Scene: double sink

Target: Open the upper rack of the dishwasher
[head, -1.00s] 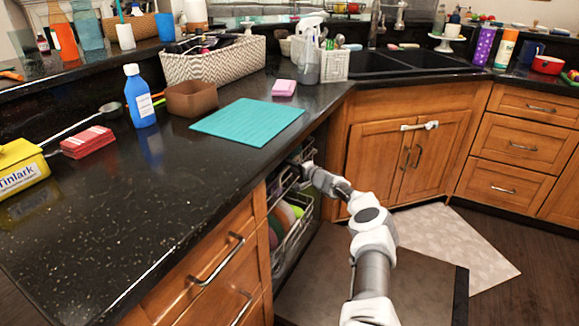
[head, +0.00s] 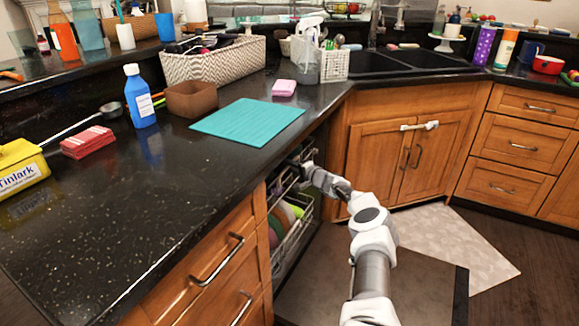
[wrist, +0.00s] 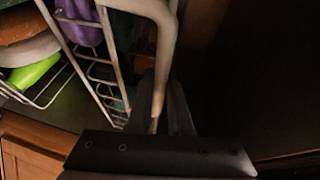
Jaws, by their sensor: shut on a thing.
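The dishwasher stands under the counter with its door (head: 375,290) lowered flat over the floor. Its upper rack (head: 281,188) shows as a narrow wire band just below the counter edge. My gripper (head: 306,167) is at the front of this rack, partly hidden by my own arm. In the wrist view a pale rack bar (wrist: 166,50) runs down between the fingers of my gripper (wrist: 158,105), which is shut on it. The lower rack (head: 290,240) holds colored dishes and sits mostly inside, below the upper one.
The black counter (head: 200,190) overhangs the dishwasher, with a teal mat (head: 248,121) near its edge. A sink cabinet (head: 400,155) stands to the right. A light rug (head: 460,245) lies on the floor beyond the lowered door. The space above the door is open apart from my arm.

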